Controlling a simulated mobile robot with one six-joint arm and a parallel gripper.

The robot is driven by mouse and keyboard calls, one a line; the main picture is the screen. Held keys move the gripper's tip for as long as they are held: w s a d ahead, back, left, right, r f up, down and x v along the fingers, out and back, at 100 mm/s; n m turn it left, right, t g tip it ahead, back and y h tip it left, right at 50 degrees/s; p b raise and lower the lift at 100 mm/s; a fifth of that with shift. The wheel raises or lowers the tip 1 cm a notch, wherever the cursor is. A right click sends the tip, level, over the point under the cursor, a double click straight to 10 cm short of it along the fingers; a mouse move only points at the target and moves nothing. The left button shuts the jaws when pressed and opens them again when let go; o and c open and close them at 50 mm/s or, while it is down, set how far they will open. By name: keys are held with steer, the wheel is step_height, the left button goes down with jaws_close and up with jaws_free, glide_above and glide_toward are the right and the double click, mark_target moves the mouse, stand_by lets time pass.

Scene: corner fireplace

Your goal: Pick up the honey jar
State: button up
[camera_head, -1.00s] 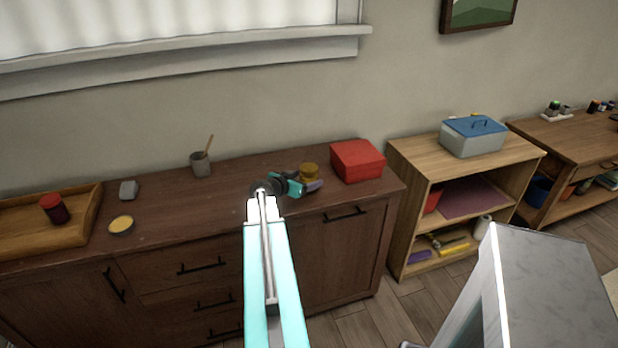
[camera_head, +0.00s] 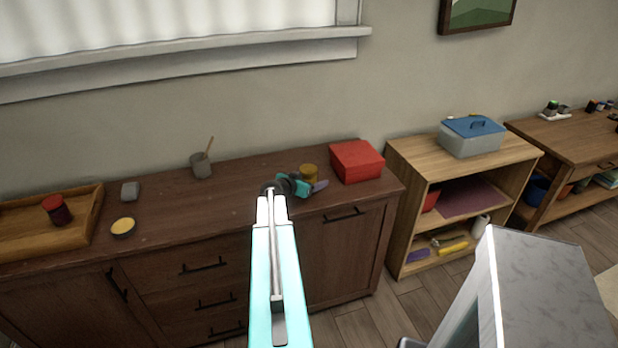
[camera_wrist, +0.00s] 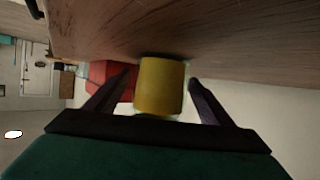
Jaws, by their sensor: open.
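The honey jar appears to be the small yellow-amber jar (camera_head: 309,171) on the dark wooden cabinet top, just left of the red box. In the wrist view the jar (camera_wrist: 160,86) sits between my two dark fingers, with a visible gap on each side. My gripper (camera_head: 314,184) is open and close in front of the jar in the head view; its fingers (camera_wrist: 160,80) also show in the wrist view. The fingers and wrist hide the jar's lower part in the head view. Contact is not visible.
A red box (camera_head: 357,161) stands close to the jar's right. Leftward on the cabinet top (camera_head: 170,220) are a grey cup with a stick (camera_head: 201,165), a yellow-topped tin (camera_head: 123,227), a grey block (camera_head: 130,191) and a wooden tray (camera_head: 30,238) with a red-lidded jar (camera_head: 57,211).

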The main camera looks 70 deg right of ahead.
steer(key=shift+x, duration=1)
steer(key=c, duration=1.4)
steer(key=shift+r, duration=0.15)
steer(key=shift+r+b, duration=0.4)
steer(key=shift+r, duration=0.65)
steer(key=a+r+b, duration=0.1)
steer(key=a, duration=0.3)
steer(key=a+b, duration=0.1)
steer(key=a, duration=0.4)
steer(key=a+r+b, duration=0.1)
steer(key=a+b, duration=0.1)
steer(key=a, duration=0.3)
steer(key=shift+s+a+r, duration=0.15)
steer(key=shift+a+r, duration=0.05)
steer(key=shift+r, duration=0.1)
steer(key=shift+a, duration=0.5)
steer(key=shift+w, duration=0.2)
